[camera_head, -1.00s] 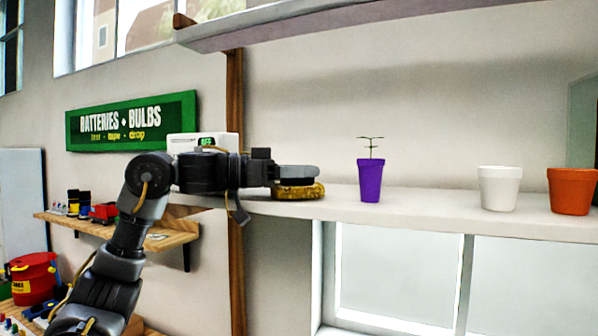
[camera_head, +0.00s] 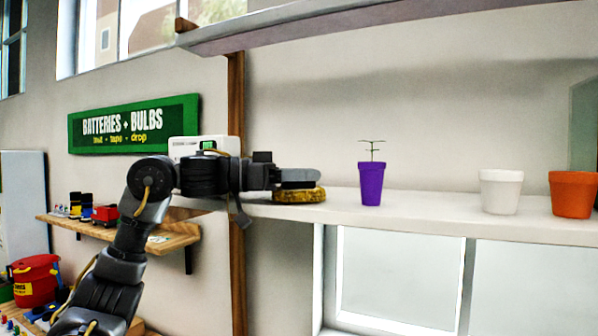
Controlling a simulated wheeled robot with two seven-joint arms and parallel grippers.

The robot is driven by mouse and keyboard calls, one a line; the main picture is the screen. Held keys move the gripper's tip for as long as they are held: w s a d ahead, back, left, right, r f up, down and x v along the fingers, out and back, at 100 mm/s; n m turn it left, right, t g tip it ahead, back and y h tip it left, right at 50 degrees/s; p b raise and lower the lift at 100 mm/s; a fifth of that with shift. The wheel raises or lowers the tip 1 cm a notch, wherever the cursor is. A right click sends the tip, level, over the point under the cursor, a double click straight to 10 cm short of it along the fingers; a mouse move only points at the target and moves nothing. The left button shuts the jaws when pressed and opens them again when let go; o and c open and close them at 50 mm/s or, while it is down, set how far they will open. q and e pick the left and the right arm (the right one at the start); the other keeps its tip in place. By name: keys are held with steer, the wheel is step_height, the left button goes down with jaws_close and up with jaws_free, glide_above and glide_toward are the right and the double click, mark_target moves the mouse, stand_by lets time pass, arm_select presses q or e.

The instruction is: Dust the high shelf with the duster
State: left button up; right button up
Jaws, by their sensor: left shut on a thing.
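My left gripper (camera_head: 296,178) reaches in from the left over the left end of the white high shelf (camera_head: 420,212). It is shut on the duster (camera_head: 299,196), a yellow-brown fuzzy pad under the fingers. The pad appears to rest on the shelf top. The duster's handle is mostly hidden by the gripper. My right gripper is out of view.
A purple pot (camera_head: 371,184) with a thin sprout stands right of the duster, with a short bare gap between. A white pot (camera_head: 500,191) and an orange pot (camera_head: 572,194) stand farther right. Another shelf (camera_head: 380,22) hangs above. A wooden post (camera_head: 236,260) is behind my arm.

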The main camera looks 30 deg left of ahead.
arm_select(q)
steer(key=shift+r, duration=0.15)
steer(key=shift+s+d+f+b, duration=0.15)
steer(key=shift+f+b, duration=0.2)
steer(key=shift+b, duration=0.2)
steer(key=shift+s+r, duration=0.2)
steer(key=shift+s, duration=0.5)
steer(key=shift+w+f+p, duration=0.2)
steer(key=shift+w+p, duration=0.2)
steer(key=shift+w, duration=0.5)
steer(key=shift+s, duration=0.1)
steer(key=shift+r, duration=2)
